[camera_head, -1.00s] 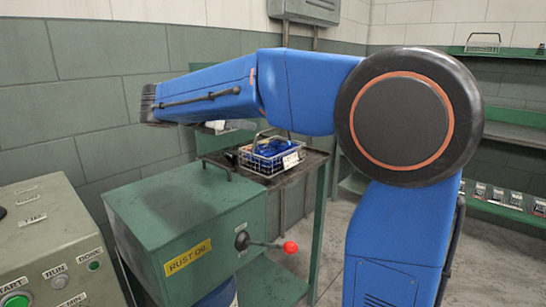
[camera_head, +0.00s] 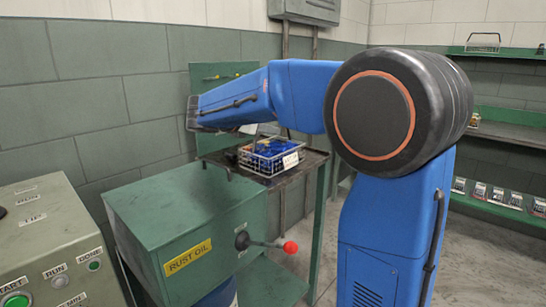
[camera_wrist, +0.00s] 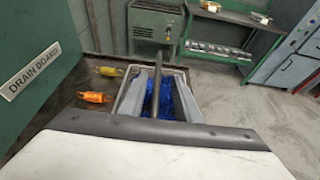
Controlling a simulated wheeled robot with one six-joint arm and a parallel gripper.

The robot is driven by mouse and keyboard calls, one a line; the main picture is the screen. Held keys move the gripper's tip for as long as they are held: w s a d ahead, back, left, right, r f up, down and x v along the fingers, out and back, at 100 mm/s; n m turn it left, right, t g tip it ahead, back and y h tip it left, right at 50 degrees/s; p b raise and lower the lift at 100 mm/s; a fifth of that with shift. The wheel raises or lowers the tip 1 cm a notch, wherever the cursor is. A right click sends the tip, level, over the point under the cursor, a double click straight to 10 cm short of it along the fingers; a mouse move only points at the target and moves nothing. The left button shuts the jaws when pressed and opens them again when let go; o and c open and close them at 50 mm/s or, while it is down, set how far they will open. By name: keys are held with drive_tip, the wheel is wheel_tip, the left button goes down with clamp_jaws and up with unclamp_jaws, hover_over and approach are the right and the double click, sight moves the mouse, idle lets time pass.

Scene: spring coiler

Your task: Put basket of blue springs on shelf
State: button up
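The wire basket (camera_head: 272,158) of blue springs sits on a dark drain table, with a pale label on its side and its handle up. In the wrist view the basket (camera_wrist: 126,108) lies straight ahead of my gripper, with the blue springs (camera_wrist: 178,104) inside and the dark handle (camera_wrist: 157,80) crossing the middle.
A green rust oil box (camera_head: 185,225) with a red-knobbed lever (camera_head: 290,247) stands before the table. A control panel (camera_head: 45,240) is at the left. Orange (camera_wrist: 92,97) and yellow (camera_wrist: 110,71) springs lie beside the basket. Open floor (camera_wrist: 240,110) lies to the right.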

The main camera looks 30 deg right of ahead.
sight(273, 146)
drive_tip(key=x, duration=0.3)
drive_tip(key=shift+w+d, duration=0.3)
drive_tip(key=shift+w, duration=0.05)
clamp_jaws()
idle(1.1)
